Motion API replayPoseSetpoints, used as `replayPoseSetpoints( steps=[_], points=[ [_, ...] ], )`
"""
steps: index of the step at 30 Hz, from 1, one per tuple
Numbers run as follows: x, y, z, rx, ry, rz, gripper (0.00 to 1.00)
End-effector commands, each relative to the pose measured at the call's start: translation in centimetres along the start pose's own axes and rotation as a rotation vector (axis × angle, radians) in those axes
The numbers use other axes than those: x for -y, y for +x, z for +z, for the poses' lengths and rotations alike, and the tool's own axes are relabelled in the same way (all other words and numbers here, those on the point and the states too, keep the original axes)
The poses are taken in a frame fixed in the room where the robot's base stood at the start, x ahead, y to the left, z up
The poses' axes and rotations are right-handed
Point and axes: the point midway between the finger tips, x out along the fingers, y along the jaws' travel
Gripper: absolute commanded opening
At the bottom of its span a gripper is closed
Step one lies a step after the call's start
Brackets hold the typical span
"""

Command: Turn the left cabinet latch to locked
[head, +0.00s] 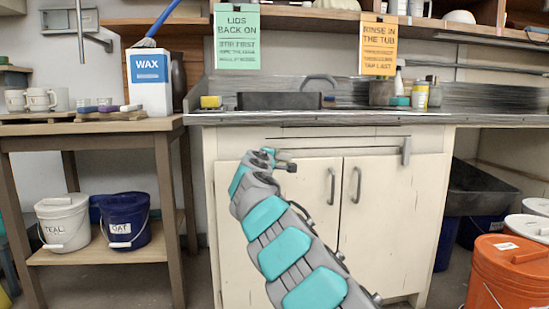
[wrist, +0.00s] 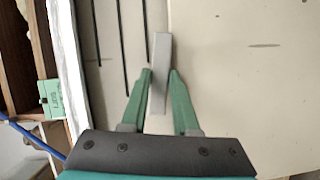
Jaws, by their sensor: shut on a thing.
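The left cabinet latch (wrist: 161,55) is a flat grey bar on the cream cabinet front. It lies parallel to the dark slots beside it, so it is about level on the cabinet. My gripper (wrist: 161,82) has its green fingers shut on the bar, one on each side. In the head view my gripper (head: 270,153) is at the top left of the cabinet (head: 300,195), and my arm hides most of the left latch there. The right latch (head: 406,150) is a grey bar hanging upright at the cabinet's top right.
Two door handles (head: 331,185) (head: 357,185) stick out near the middle seam. A counter with a sink (head: 280,101) is above. A wooden table (head: 90,127) with buckets on its lower shelf stands left. An orange bucket (head: 508,275) stands at the lower right.

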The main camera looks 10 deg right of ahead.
Motion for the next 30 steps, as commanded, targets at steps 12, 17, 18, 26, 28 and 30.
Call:
replayPoseSetpoints(
  steps=[12, 17, 18, 26, 28, 30],
  points=[
    [-0.14, 0.01, -0.08, 0.001, 0.352, -0.152, 0.0],
    [-0.39, 0.02, -0.01, 0.002, 0.493, -0.209, 0.0],
    [-0.38, 0.0, -0.06, 0.001, 0.527, -0.224, 0.0],
    [-0.43, 0.08, 0.14, 0.004, 0.755, -0.321, 0.0],
    [-0.54, 0.1, 0.19, 0.003, 0.817, -0.345, 0.0],
    [-0.66, 0.11, 0.21, 0.002, 0.879, -0.369, 0.0]
  ],
)
